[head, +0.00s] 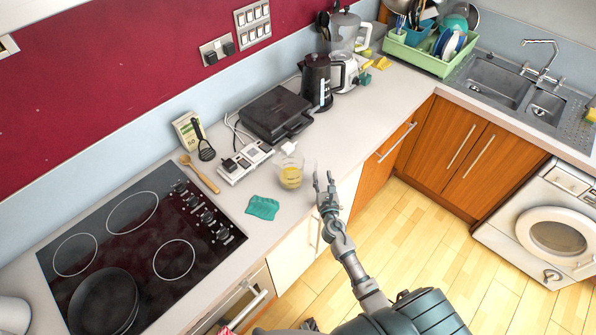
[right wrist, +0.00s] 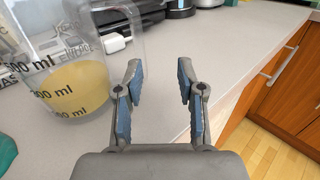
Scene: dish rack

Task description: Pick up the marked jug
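The marked jug (head: 291,172) is clear, with black ml marks and yellow liquid in its lower part. It stands upright on the grey worktop, near the front edge. In the right wrist view the jug (right wrist: 75,65) fills the upper left, cut off at the top. My right gripper (head: 324,181) is just right of the jug at the worktop's front edge. In the right wrist view the right gripper (right wrist: 159,80) is open, with nothing between its fingers and the jug left of them. My left gripper is not in view.
A teal cloth (head: 262,207) lies in front of the jug. A white power strip (head: 245,162), a wooden spoon (head: 200,175) and a black grill (head: 276,114) are left of and behind it. A black hob (head: 135,250) is at left. Worktop to the jug's right is clear.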

